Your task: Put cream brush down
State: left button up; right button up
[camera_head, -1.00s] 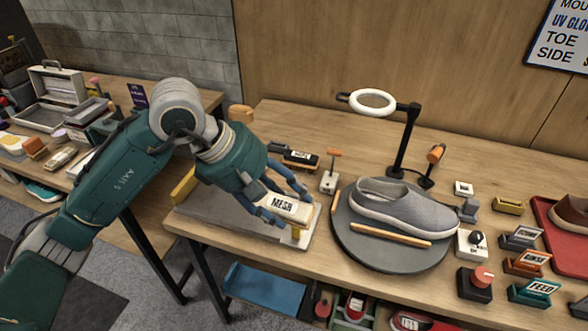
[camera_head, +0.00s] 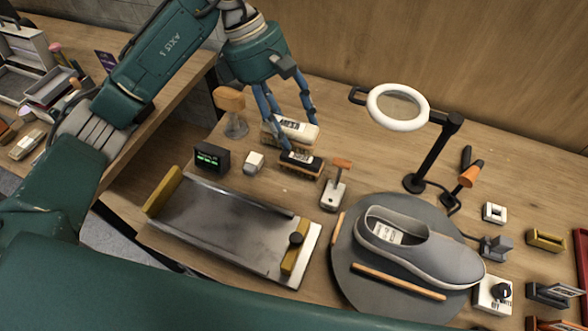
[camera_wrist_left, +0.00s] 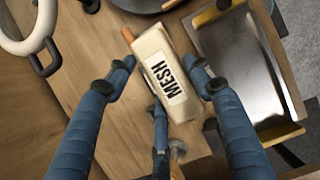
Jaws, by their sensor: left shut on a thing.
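The cream brush (camera_head: 299,131), labelled MESH, is in my left gripper (camera_head: 290,122) near the back of the table. It is just behind a dark-based brush (camera_head: 302,164); I cannot tell whether it touches the table. In the left wrist view the cream brush (camera_wrist_left: 165,80) lies between the blue fingers of my left gripper (camera_wrist_left: 164,75), with its label facing the camera. My right gripper is not in view.
A metal tray (camera_head: 225,222) with yellow ends is in front. A grey shoe (camera_head: 420,248) sits on a round dark turntable (camera_head: 352,285). A ring lamp (camera_head: 398,107) stands behind it. A small black display (camera_head: 211,158) and a white block (camera_head: 254,162) are left of the brushes.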

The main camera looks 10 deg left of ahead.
pick_arm(q)
jog(key=f, duration=0.1)
jog(key=s+f+p, duration=0.1)
jog(key=f, duration=0.1)
jog(key=f+p, duration=0.1)
jog(key=f, duration=0.1)
jog(key=shift+s+f, duration=0.2)
jog(key=shift+s, duration=0.15)
jog(key=f, duration=0.3)
jog(key=f+p, duration=0.1)
jog(key=f, duration=0.2)
jog(key=f+p, duration=0.1)
jog(key=f, duration=0.2)
jog(key=shift+w+f, duration=0.25)
jog(key=shift+w, duration=0.05)
notch_tip(320, 180, down, 4)
jog(key=shift+r+p, duration=0.25)
jog(key=shift+p, duration=0.45)
jog(key=shift+w+f, duration=0.1)
jog(key=shift+f, duration=0.35)
jog(key=o, duration=1)
